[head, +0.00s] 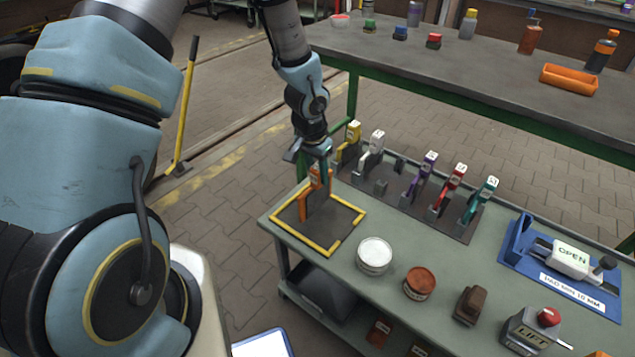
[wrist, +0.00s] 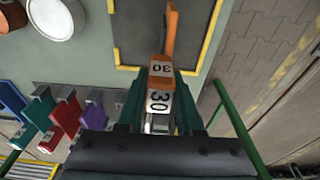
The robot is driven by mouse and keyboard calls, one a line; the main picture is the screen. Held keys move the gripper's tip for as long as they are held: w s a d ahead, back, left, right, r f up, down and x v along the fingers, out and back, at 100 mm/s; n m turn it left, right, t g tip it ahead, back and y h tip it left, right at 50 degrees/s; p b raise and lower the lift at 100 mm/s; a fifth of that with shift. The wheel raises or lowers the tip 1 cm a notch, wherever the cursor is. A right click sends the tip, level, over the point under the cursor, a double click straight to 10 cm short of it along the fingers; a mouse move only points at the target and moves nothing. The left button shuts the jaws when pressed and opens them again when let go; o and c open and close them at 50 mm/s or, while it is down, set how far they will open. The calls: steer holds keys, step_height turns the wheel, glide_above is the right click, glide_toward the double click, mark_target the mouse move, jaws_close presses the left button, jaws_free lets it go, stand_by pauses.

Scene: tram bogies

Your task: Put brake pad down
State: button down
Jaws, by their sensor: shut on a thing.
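My gripper (head: 320,167) is shut on an orange brake pad (head: 306,205) with a white label. The wrist view shows the pad (wrist: 170,38) between the gripper's dark green fingers (wrist: 160,88), its label reading 30. The pad is upright over the dark square mat with a yellow border (head: 333,245), at the near left end of the green bench. The mat (wrist: 135,79) also shows in the wrist view. The pad's lower end is at or just above the mat; I cannot tell whether it touches. The fingers hide part of its upper end.
A dark rack (head: 457,230) right of the mat holds several coloured pads. A white tin (head: 374,255), an orange-topped tin (head: 419,283) and a brown block (head: 470,304) stand along the front. A blue fixture (head: 527,262) is at right. A higher bench (head: 480,70) stands behind.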

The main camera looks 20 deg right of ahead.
mark_target(313, 192)
steer(key=shift+f, duration=1.5)
steer(key=shift+f, duration=0.2)
steer(key=c, duration=0.6)
jaws_free()
steer(key=shift+o, duration=0.2)
steer(key=shift+r, duration=0.1)
step_height(313, 192, up, 12)
steer(key=s+a, duration=0.1)
steer(key=shift+a, duration=0.35)
steer(key=w+a+r+n+y, duration=0.1)
steer(key=w+a+r+n, duration=0.15)
steer(key=a, duration=0.45)
steer(key=w+a+r+n, duration=0.1)
steer(key=a+r+n, duration=0.15)
steer(key=a, duration=0.45)
steer(key=s+a+r+n, duration=0.3)
steer(key=a, duration=0.4)
steer(key=s+a+r+n, duration=0.3)
steer(key=a+r, duration=0.1)
steer(key=a, duration=0.4)
steer(key=shift+a+t+p, duration=0.25)
steer(key=shift+t+p, duration=0.1)
steer(key=shift+t, duration=0.05)
